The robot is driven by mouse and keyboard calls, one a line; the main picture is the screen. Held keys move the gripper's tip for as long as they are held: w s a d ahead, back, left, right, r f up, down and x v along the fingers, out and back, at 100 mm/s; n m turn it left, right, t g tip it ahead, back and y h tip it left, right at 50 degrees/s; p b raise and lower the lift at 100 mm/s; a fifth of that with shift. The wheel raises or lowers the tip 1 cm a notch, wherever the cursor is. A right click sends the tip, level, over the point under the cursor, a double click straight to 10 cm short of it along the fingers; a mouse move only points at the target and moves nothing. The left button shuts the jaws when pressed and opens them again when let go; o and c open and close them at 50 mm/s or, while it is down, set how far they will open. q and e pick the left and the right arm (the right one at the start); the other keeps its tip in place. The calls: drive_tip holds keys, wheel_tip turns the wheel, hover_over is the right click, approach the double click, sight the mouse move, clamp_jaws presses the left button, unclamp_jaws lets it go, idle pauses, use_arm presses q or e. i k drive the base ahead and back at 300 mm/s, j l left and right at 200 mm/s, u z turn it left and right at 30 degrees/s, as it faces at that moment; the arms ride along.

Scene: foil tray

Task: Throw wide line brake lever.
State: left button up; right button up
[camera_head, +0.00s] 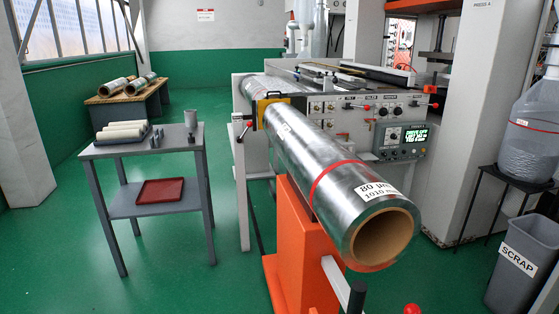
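A large foil roll (320,170) labelled "80 µm 1010 mm" lies on an orange stand (298,250), its open core end facing me. Beside the stand's front is a pale bar lever (337,280) with an upright black grip (357,297) at its lower end. A red ball knob (411,309) shows at the bottom edge, mostly cut off. A small lever with a red tip (248,125) sits by the yellow bracket (268,103) at the roll's far end. I cannot tell from labels which one is the brake lever. Neither of my grippers is in view.
The machine's control panel (402,141) stands behind the roll. A grey table (150,150) with white rolls and a red tray (160,191) is at left. A scrap bin (520,262) stands at right. The green floor between table and stand is clear.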

sight(249, 124)
drive_tip(key=i+j, duration=0.2)
drive_tip(key=j, duration=0.15)
drive_tip(key=i+j, duration=0.2)
drive_tip(key=j, duration=0.2)
drive_tip(key=i+j, duration=0.45)
drive_tip(key=i, duration=0.2)
drive_tip(key=i+j+u, duration=0.2)
drive_tip(key=i, duration=0.25)
drive_tip(key=i+j+u, duration=0.15)
drive_tip(key=i, duration=0.25)
